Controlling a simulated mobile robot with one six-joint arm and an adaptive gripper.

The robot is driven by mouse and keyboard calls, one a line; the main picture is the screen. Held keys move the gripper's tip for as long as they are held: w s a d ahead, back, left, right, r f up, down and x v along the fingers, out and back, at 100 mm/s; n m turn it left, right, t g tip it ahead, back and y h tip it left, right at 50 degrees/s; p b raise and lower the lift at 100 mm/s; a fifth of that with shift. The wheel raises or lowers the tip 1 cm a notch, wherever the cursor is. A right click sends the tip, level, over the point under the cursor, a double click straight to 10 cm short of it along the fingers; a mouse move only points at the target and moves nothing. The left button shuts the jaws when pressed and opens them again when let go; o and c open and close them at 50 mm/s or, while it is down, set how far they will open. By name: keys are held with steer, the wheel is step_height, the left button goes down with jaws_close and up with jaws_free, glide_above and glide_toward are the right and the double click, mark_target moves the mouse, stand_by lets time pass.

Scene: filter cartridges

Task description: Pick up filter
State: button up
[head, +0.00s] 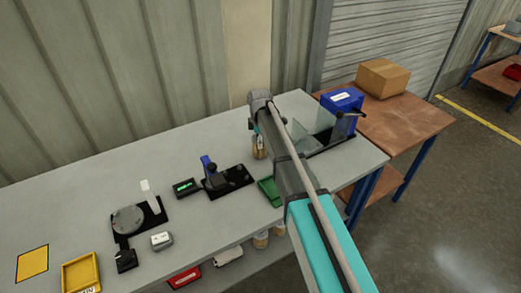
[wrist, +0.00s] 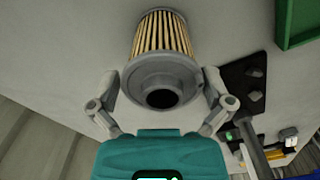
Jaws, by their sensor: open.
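The filter (wrist: 163,40) has a pleated tan body and a grey end cap with a dark round hole, which faces my wrist camera. In the head view the filter (head: 259,149) stands on the grey workbench, partly hidden behind my arm. My gripper (wrist: 160,90) is open, with one finger on each side of the grey cap. Gaps seem to show between the fingers and the cap, though contact on the right is hard to judge. In the head view my gripper is mostly hidden by the arm.
A green tray (head: 270,190) lies close to the filter. A black fixture with a blue lever (head: 208,165) and a small display box (head: 186,187) stand to its left. The wall is behind the workbench (head: 105,180).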

steer(key=shift+f+b, duration=0.45)
steer(key=shift+f, duration=0.3)
steer(key=c, duration=0.9)
steer(key=shift+r, duration=0.2)
step_height(320, 180, up, 3)
steer(key=p, duration=0.3)
steer(key=s+r+p, duration=0.3)
steer(key=s, duration=0.1)
steer(key=s+d+r+p, duration=0.1)
steer(key=s+r+p, duration=0.2)
steer(key=s, duration=0.2)
steer(key=s+r+p, duration=0.3)
steer(key=s+p, duration=0.1)
steer(key=s, duration=0.1)
steer(key=shift+d+r, duration=0.2)
steer(key=shift+r, duration=0.15)
steer(key=shift+f, duration=0.1)
